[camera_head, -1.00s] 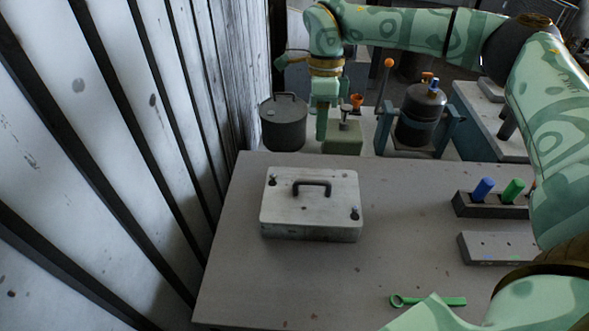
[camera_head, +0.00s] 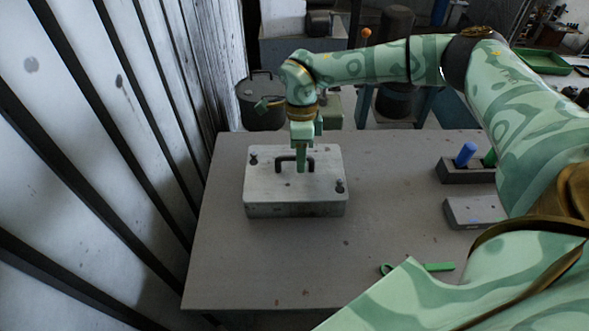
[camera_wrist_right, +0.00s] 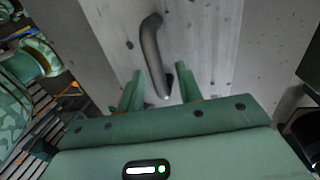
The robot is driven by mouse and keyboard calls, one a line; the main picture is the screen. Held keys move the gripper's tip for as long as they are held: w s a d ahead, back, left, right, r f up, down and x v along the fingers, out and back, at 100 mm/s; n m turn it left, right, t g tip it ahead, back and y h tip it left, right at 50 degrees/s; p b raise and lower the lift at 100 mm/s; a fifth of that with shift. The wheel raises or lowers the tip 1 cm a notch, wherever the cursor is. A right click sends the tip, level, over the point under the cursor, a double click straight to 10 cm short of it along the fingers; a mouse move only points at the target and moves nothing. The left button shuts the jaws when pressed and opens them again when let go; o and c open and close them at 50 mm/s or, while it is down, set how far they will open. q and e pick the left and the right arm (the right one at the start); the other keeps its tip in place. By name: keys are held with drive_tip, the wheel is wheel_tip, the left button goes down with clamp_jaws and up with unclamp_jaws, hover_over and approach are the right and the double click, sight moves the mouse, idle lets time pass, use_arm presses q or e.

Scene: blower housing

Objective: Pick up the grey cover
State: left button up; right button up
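The grey cover (camera_head: 265,185) is a light grey box-like plate with a dark arched handle (camera_head: 283,160) on top and small dark knobs at two corners. It rests flat on the table. My right gripper (camera_head: 302,170) points down over the cover at the handle. In the right wrist view, the fingers of the right gripper (camera_wrist_right: 160,92) are apart, with the near end of the handle (camera_wrist_right: 153,52) in the gap between them. No grip on the handle shows. My left gripper is not in view.
The grey table (camera_head: 230,265) is clear around the cover. A green wrench (camera_head: 438,267) lies near its front. A dark holder (camera_head: 462,172) with a blue peg (camera_head: 465,154) and a grey block (camera_head: 472,212) are at the right. A slatted wall (camera_head: 110,150) stands at the left.

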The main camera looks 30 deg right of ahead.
drive_tip(key=shift+f, duration=0.4)
drive_tip(key=shift+s, duration=0.1)
clamp_jaws()
drive_tip(key=shift+r, duration=0.1)
drive_tip(key=shift+r, duration=0.5)
drive_tip(key=s+d+r+p, duration=0.1)
drive_tip(key=s+r+p, duration=0.3)
drive_tip(key=s+r, duration=0.9)
wheel_tip(320, 180, up, 7)
drive_tip(key=s+p, duration=0.1)
drive_tip(key=p, duration=0.6)
